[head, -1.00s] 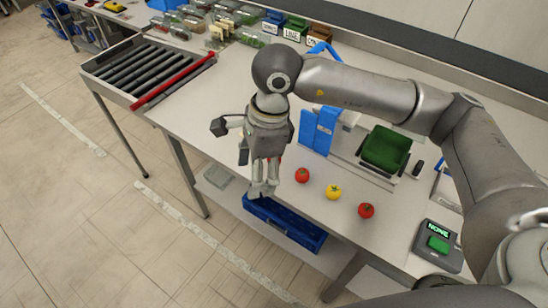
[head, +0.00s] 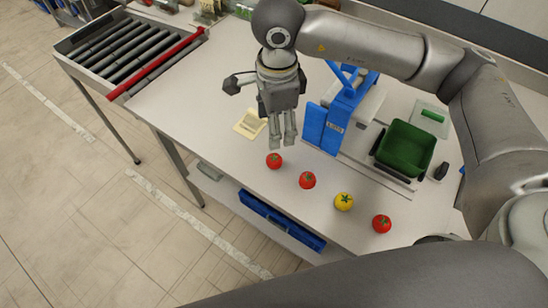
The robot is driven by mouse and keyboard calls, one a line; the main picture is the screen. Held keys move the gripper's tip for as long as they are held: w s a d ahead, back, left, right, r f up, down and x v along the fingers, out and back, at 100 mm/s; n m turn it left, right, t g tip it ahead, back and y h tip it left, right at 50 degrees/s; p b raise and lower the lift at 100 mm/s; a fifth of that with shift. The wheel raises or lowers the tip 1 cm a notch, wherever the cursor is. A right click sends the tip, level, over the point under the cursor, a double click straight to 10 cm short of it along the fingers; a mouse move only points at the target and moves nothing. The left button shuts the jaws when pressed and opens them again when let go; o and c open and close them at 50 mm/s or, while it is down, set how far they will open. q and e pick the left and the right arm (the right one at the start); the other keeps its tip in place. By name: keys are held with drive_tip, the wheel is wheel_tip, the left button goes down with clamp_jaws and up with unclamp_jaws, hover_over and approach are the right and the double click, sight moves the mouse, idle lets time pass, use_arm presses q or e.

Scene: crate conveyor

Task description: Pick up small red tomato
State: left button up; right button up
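Three red tomatoes and one yellow tomato (head: 344,201) lie in a row along the table's front. One red tomato (head: 274,160) is at the left end, one red tomato (head: 307,180) is second, and one red tomato (head: 382,223) is at the right end. They look close in size; I cannot tell surely which is the small one. My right gripper (head: 283,143) points down just behind the left-end tomato, its fingers a little apart with nothing seen between them. It does not appear to hold the tomato. My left gripper is not in view.
A blue scale-like stand (head: 325,128) and a green bin (head: 405,150) stand behind the tomatoes. A pale yellow card (head: 250,124) lies left of the gripper. A roller conveyor (head: 130,50) with a red bar is at the far left. A blue crate (head: 280,218) sits below the tabletop.

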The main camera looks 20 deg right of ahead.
drive_tip(key=b, duration=0.4)
approach(275, 157)
drive_tip(key=shift+s+a+f, duration=0.1)
drive_tip(key=shift+s+a, duration=0.1)
drive_tip(key=shift+s, duration=0.3)
wheel_tip(275, 157, down, 5)
drive_tip(key=shift+w+p, duration=0.15)
drive_tip(key=shift+p, duration=0.25)
drive_tip(key=f, duration=0.1)
drive_tip(key=f+p, duration=0.2)
drive_tip(key=f, duration=0.1)
drive_tip(key=shift+w+d, duration=0.1)
drive_tip(key=shift+w, duration=0.25)
drive_tip(key=shift+f, duration=0.65)
drive_tip(key=c, duration=1.1)
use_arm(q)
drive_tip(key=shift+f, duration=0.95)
use_arm(e)
drive_tip(key=shift+o, duration=0.2)
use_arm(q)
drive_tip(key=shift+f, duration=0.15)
use_arm(e)
drive_tip(key=shift+w+r, duration=0.1)
drive_tip(key=shift+r, duration=0.05)
